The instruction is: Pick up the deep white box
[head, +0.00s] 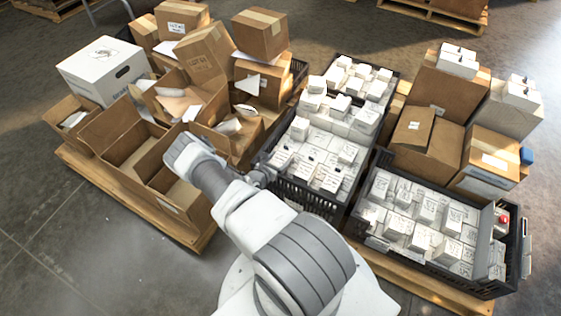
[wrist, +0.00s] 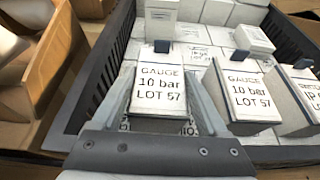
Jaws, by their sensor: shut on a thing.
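In the wrist view a white box (wrist: 160,88), its top printed "GAUGE 10 bar LOT 57", sits between the two fingers of my gripper (wrist: 162,100). The gripper is shut on its sides. Its depth is mostly hidden from above, and I cannot tell whether it is clear of the boxes under it. A like-printed white box (wrist: 246,92) stands just to the right, outside the fingers. In the head view my gripper (head: 264,176) is at the near left edge of the middle black crate (head: 306,197); the arm partly hides it.
Several white boxes (head: 321,150) fill the middle crate. The crate's dark wall (wrist: 100,75) is close to the left finger. Open cardboard boxes (head: 128,140) crowd the left pallet. Another black crate (head: 440,275) of white boxes is at right, with cardboard boxes (head: 428,140) behind.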

